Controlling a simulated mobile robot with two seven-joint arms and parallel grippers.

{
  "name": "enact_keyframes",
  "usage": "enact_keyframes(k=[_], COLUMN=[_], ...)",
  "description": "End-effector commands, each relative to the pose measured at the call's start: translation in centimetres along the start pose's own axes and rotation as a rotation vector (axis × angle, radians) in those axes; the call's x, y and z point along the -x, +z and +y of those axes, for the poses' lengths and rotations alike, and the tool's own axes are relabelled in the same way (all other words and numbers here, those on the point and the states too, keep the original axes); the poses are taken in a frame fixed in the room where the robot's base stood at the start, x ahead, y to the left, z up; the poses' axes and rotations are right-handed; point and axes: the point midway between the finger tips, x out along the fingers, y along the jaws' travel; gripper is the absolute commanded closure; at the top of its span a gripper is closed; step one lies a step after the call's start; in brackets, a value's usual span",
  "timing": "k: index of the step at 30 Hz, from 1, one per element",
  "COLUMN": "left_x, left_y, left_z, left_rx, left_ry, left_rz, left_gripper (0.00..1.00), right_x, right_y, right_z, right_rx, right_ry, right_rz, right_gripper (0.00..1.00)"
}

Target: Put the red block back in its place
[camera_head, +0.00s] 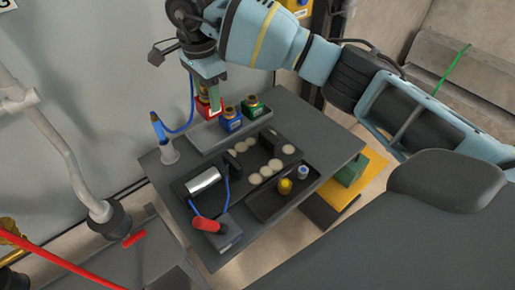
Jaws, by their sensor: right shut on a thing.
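The red block (203,107) is at the left end of the grey rack (204,135), beside the blue block (231,122) and the green block (253,104). My right gripper (212,95) reaches down from above and is shut on the red block; a pale green finger covers part of it. The block is upright. I cannot tell whether its underside rests in the rack or is just above it. My left gripper is not in view.
The dark table (325,150) carries a black tray with pale discs (267,170), a silver cylinder (203,181), a red-handled tool (208,224), and a small tray with a yellow piece (285,186). A blue cable holder (169,152) stands left of the rack.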

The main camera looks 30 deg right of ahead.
Motion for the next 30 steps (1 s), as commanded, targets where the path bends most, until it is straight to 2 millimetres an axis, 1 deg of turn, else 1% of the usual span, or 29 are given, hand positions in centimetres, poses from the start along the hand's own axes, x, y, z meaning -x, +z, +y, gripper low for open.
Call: enact_keyframes(k=[6,12,23,30], left_x=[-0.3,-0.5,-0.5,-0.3], left_y=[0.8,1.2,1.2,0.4], left_z=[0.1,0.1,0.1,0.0], left_rx=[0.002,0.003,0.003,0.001], left_ry=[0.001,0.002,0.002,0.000], left_rz=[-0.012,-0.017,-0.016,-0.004], left_gripper=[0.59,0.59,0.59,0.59], right_x=[0.0,0.1,0.1,0.3], right_y=[0.8,1.2,1.2,1.2], right_z=[-1.5,-2.4,-2.6,-2.5], right_rx=[0.000,-0.001,0.000,0.000], right_ry=[-0.002,-0.002,-0.003,-0.004], right_rz=[-0.002,-0.001,-0.001,-0.001], right_gripper=[0.82,0.82,0.82,0.82])
